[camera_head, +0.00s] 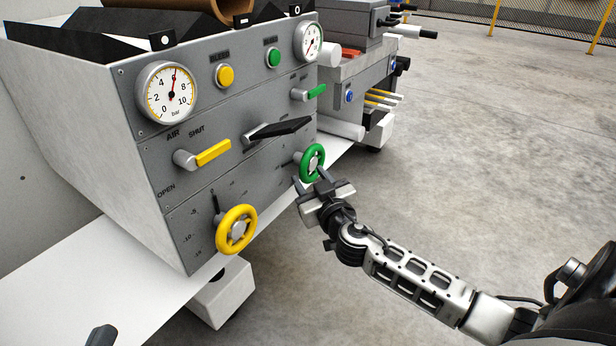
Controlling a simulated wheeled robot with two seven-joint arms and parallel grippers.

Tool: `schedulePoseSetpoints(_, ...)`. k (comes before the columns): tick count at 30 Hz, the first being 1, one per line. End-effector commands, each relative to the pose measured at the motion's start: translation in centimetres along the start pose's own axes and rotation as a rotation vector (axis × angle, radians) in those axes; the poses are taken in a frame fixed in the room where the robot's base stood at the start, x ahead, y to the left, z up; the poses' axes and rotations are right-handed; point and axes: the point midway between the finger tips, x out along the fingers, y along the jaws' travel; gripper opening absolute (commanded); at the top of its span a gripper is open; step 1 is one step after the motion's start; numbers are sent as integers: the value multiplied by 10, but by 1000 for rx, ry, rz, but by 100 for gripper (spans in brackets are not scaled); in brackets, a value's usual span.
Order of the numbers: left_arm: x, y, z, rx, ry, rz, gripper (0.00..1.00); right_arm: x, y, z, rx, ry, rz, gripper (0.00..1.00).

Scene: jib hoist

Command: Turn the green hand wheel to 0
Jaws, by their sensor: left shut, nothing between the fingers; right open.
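The green hand wheel (320,160) sits on the right part of the grey panel's front, below a small green-handled lever. Its pointer and scale are too small or hidden to read. My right gripper (311,184) is open at the wheel's lower rim, with its fingers close to the rim. I cannot tell whether they touch it or whether the rim lies between them. My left gripper (101,336) shows only as a dark tip at the bottom left edge, shut and empty, well away from the green wheel.
A yellow hand wheel (236,230) is on the panel's lower left. A yellow lever (212,153) and a black lever (280,129) stick out above. A pressure gauge (168,92) is at upper left. A grey machine (362,75) stands behind. The floor to the right is clear.

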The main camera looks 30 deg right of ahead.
Motion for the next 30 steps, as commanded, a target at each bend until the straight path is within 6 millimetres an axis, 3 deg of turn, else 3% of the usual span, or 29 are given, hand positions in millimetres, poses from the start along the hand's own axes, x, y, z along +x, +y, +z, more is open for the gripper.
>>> schedulePoseSetpoints(6, 2, 0, -6, 26, 32, 6, 0, 17, 0, 0, 1, 0, -1, 44)
schedulePoseSetpoints(14, 2, 1, -5, 38, 26, 12, 0, 18, -1, 0, 1, -1, -1, 44)
schedulePoseSetpoints(15, 1, 1, -4, 38, 25, 13, 0, 18, 0, 0, 1, -1, -1, 41)
schedulePoseSetpoints(19, 2, 1, -4, 38, 25, 13, 0, 18, 0, 0, 1, -1, -1, 5)
schedulePoseSetpoints(20, 2, 1, -4, 38, 25, 13, 0, 18, -1, 0, 1, -1, -1, 1)
schedulePoseSetpoints(30, 1, 4, -4, -8, -9, 10, 0, 18, 0, -2, 20, -14, -4, 1)
